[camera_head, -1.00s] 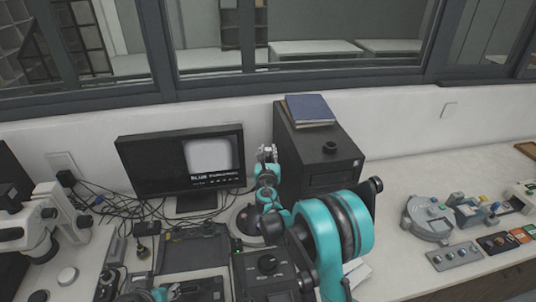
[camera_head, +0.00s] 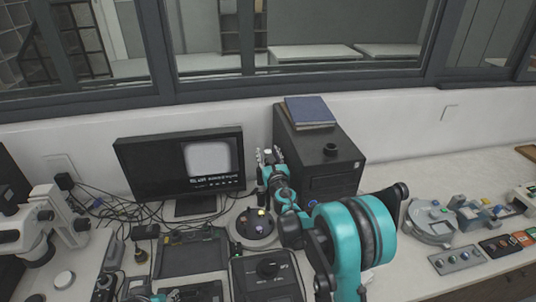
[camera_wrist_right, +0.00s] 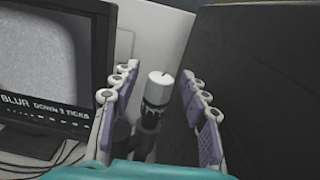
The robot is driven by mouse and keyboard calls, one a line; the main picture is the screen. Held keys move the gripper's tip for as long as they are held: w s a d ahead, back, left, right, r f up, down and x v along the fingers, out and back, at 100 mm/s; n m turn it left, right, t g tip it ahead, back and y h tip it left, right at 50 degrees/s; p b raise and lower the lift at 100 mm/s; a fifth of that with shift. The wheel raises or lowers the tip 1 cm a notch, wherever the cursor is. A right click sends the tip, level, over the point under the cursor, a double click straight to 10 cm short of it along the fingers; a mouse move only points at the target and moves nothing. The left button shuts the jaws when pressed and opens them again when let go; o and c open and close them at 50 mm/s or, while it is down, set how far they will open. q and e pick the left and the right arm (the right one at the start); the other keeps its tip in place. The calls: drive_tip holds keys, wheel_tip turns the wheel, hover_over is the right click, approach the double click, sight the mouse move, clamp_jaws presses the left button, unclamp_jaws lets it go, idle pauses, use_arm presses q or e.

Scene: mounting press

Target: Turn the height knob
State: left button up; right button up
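A knob with a white cap with a dark mark and a black ribbed collar (camera_wrist_right: 158,88) stands upright in the right wrist view; I take it to be the height knob. My right gripper (camera_wrist_right: 160,105) is open, with one padded finger on each side of the knob and visible gaps to both. In the head view the right gripper (camera_head: 270,157) reaches between the monitor and the dark box. A monitor (camera_head: 180,162) shows a grey picture; its text in the wrist view reads "BLUR DOWN 3 TICKS". Teal parts, seemingly my left gripper (camera_head: 160,297), show at the bottom edge, too cut off to read.
The dark box (camera_head: 335,150) with a blue book (camera_head: 310,110) stands close on the right of my right gripper. A round base with coloured knobs (camera_head: 257,226) is below it. A control box (camera_head: 267,275) is at the front. Cables lie left; instruments stand on the right bench.

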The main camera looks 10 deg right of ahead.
sight(267, 154)
drive_tip(key=shift+s, duration=0.1)
drive_tip(key=s, duration=1.2)
drive_tip(key=shift+w, duration=0.1)
drive_tip(key=w+a+m+h+b, duration=0.1)
drive_tip(key=w+h, duration=0.1)
drive_tip(key=w+m+g+h+b, duration=0.1)
drive_tip(key=m+h+b, duration=0.1)
drive_tip(key=w+a+m+h+b, duration=0.1)
drive_tip(key=w+h, duration=0.1)
drive_tip(key=h, duration=0.1)
drive_tip(key=shift+w+a+r+m+b, duration=0.25)
drive_tip(key=shift+w+a+m+b, duration=0.05)
drive_tip(key=shift+w+b, duration=0.05)
drive_tip(key=x, duration=0.7)
drive_tip(key=shift+b, duration=0.4)
